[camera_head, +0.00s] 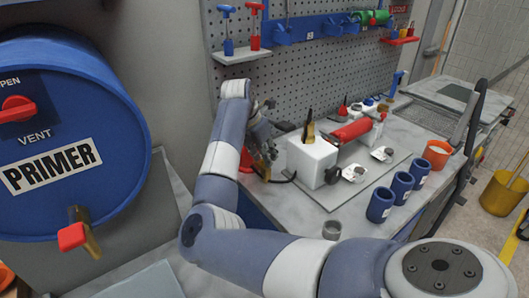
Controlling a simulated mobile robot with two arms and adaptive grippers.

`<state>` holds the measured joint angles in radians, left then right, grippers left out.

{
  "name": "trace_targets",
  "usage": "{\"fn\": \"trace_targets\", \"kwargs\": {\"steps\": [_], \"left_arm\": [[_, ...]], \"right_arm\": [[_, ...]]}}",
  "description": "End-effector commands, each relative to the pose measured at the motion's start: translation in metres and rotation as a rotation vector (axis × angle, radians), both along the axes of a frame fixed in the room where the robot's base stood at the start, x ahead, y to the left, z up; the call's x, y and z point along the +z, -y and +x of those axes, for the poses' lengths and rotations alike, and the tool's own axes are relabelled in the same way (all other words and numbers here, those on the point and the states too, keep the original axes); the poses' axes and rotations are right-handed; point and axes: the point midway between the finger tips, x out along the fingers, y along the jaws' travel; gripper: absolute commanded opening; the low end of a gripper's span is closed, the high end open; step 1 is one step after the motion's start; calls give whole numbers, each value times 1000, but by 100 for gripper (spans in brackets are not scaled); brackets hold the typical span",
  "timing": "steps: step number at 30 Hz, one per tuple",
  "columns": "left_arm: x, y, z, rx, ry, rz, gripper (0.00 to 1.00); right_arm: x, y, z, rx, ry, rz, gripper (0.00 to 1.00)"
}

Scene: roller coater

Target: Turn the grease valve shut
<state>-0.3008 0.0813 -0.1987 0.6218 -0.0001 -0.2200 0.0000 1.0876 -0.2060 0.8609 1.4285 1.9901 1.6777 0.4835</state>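I cannot pick out the grease valve with certainty. A small red part (246,160) shows just behind my arm at the left end of the white block (312,158), partly hidden; I cannot tell whether it is a valve handle. My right arm comes in from the lower right, bends at the left and rises. Its gripper (265,154) points down beside that block's left side, close to the red part. Its fingers are small and dark, so I cannot tell whether they are open or touching anything. My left gripper is out of view.
A blue PRIMER drum (72,115) with a red vent knob (16,109) and a red-handled tap (73,236) stands at left. On the bench are a red roller (352,130), several blue cups (380,204) and an orange cup (436,153). A pegboard (300,68) stands behind.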

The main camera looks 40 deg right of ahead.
Motion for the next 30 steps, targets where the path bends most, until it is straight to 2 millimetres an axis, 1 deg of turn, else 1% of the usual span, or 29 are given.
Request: {"fn": "trace_targets", "kwargs": {"steps": [3, 11, 12, 14, 15, 16, 23, 26, 30], "left_arm": [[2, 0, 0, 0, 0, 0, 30], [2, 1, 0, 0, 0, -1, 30], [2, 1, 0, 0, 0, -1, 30], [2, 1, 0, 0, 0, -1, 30], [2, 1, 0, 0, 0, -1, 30], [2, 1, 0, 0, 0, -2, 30], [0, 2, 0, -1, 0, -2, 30], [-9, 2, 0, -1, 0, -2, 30], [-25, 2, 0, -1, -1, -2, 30]], "right_arm": [[-6, 3, 0, 1, 0, 0, 30], [-8, 3, 0, 0, 0, 0, 30], [-8, 3, 0, 0, 0, 0, 25], [-8, 3, 0, 0, 0, 0, 12], [-8, 3, 0, 0, 0, 0, 3], [-8, 3, 0, 0, 0, 0, 0], [-8, 3, 1, -6, 1, 1, 0], [-11, 3, 1, -44, 2, 2, 0], [-12, 2, 2, -136, 3, 3, 0]]}}
